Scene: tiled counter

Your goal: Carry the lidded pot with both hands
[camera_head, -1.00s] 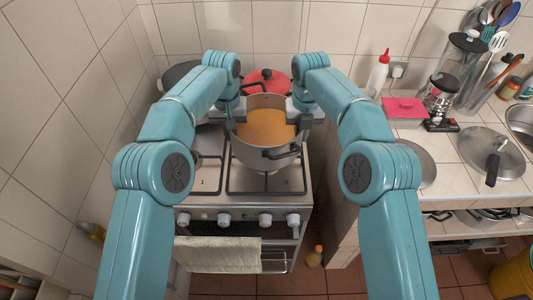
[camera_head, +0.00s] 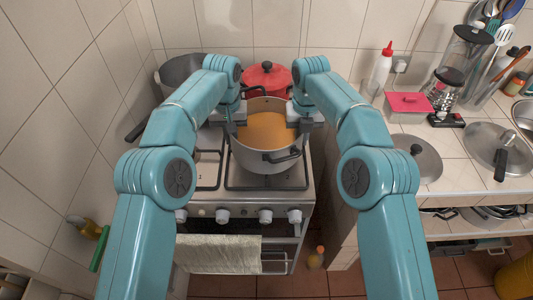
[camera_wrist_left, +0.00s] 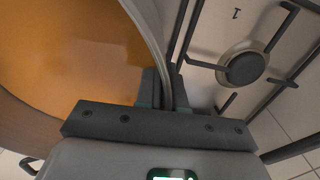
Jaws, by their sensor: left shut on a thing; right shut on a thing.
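The pot (camera_head: 262,160) is a silver-grey pan full of orange soup, over the front of the stove. It looks level, and no lid is on it. My left gripper (camera_head: 237,113) is shut on the left side of its rim. The left wrist view shows the jaws (camera_wrist_left: 165,98) closed across the thin rim, with the orange soup (camera_wrist_left: 65,50) beside them. My right gripper (camera_head: 296,115) is shut on the right side of the rim. The pot's underside is hidden, so any gap to the grate cannot be told.
A red pot (camera_head: 268,78) stands behind, and a dark pan (camera_head: 182,70) at back left. Left of the held pot the front grate (camera_head: 207,170) is bare. Two metal lids (camera_head: 428,163) (camera_head: 480,145), a pink-lidded box (camera_head: 409,103) and a white bottle (camera_head: 381,68) are on the right counter.

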